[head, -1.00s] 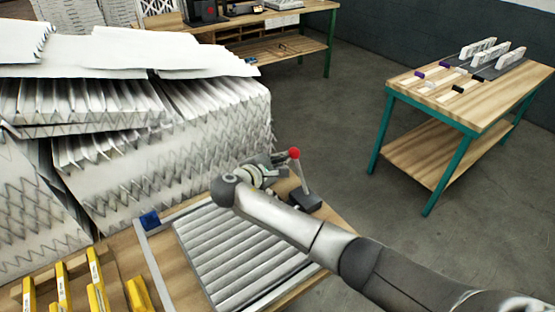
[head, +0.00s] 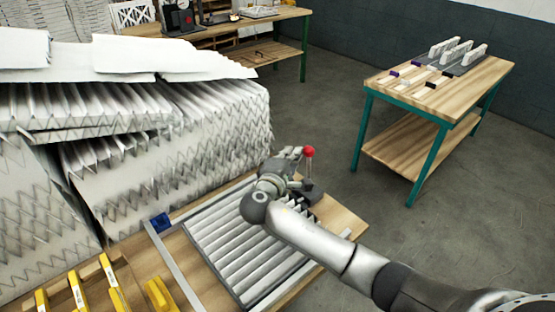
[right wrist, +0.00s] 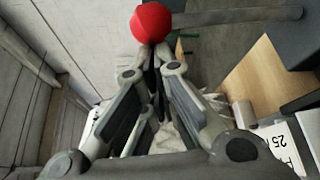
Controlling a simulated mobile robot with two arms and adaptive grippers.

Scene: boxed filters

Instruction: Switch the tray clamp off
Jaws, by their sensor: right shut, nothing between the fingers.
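The tray clamp's lever stands about upright on its dark base (head: 314,194), with a red ball knob (head: 309,151) on top. It is at the far right corner of the pleated filter (head: 240,246) on the near bench. My right gripper (head: 293,154) is just left of the knob, its fingers shut and empty. In the right wrist view the red knob (right wrist: 151,23) is just beyond the fingertips (right wrist: 153,68), and the grey lever shaft (right wrist: 235,17) runs right from it. I cannot tell whether they touch. My left gripper is not in view.
Large stacked pleated filter packs (head: 170,160) stand left of the bench. Yellow pieces (head: 115,285) are at the front left, beside a metal rail (head: 172,262) with a blue block (head: 160,222). A green-legged table (head: 470,100) stands at the back right, with clear floor between.

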